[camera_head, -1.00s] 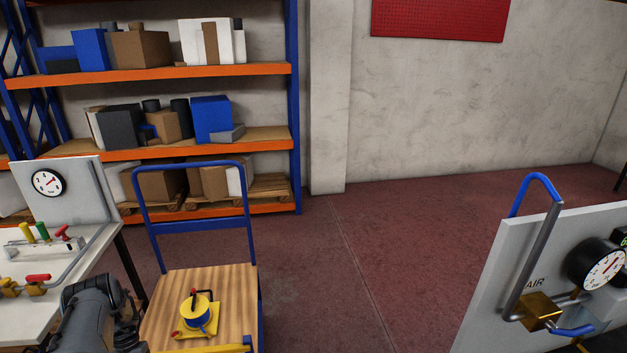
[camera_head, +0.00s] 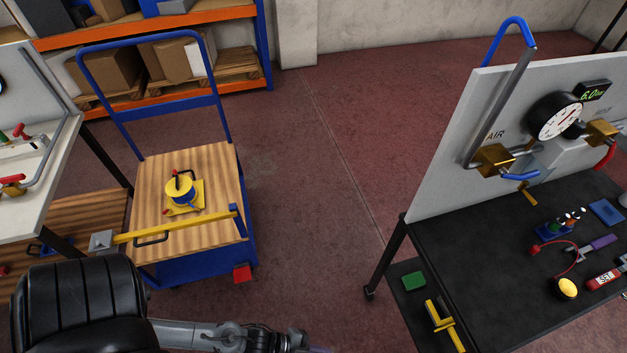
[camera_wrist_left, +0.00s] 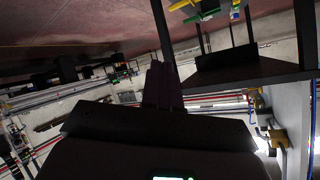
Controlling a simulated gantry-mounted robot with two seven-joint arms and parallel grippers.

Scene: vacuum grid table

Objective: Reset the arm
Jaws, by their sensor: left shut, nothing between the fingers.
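My left arm (camera_head: 195,335) comes in along the bottom left of the head view, with a black padded link and a grey forearm stretched to the right. Its far end runs to the bottom edge, where the fingertips are cut off or too small to make out. In the left wrist view my left gripper (camera_wrist_left: 157,68) shows as dark fingers close together, with nothing between them. My right arm and gripper are in neither view.
A blue cart (camera_head: 200,270) with a wooden top (camera_head: 222,172) carries a yellow-blue device (camera_head: 180,190) and a yellow bar (camera_head: 190,227). A black table (camera_head: 450,235) with a gauge panel (camera_head: 440,170) and small tools stands right. Open floor (camera_head: 320,200) lies between. A white bench (camera_head: 35,205) is left.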

